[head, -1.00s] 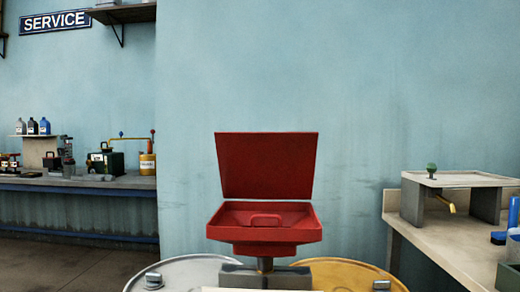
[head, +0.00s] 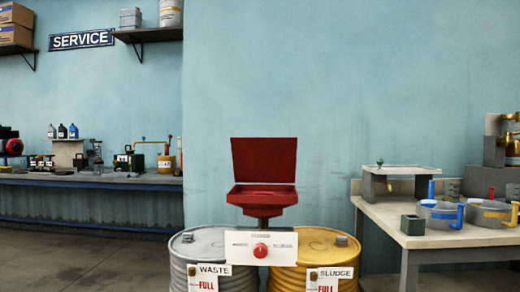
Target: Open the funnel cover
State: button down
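The red funnel (head: 262,198) stands in the middle of the head view, above and between two drums. Its red cover (head: 264,161) stands upright at the back of the funnel, so the funnel's top is open. A white panel with a red knob (head: 260,250) sits below the funnel, in front of the drums. My gripper is not in view, so I cannot see what it holds.
A grey drum marked WASTE (head: 215,255) stands left and a yellow drum marked SLUDGE (head: 325,255) right. A workbench (head: 375,212) with pans and a small stand is at right. A long bench (head: 90,181) with bottles runs along the left wall. Floor at left is clear.

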aim_at(256, 160)
jog(key=u, duration=0.55)
jog(key=i, duration=0.45)
jog(key=u, duration=0.6)
jog(key=i, duration=0.65)
jog(key=z, duration=0.25)
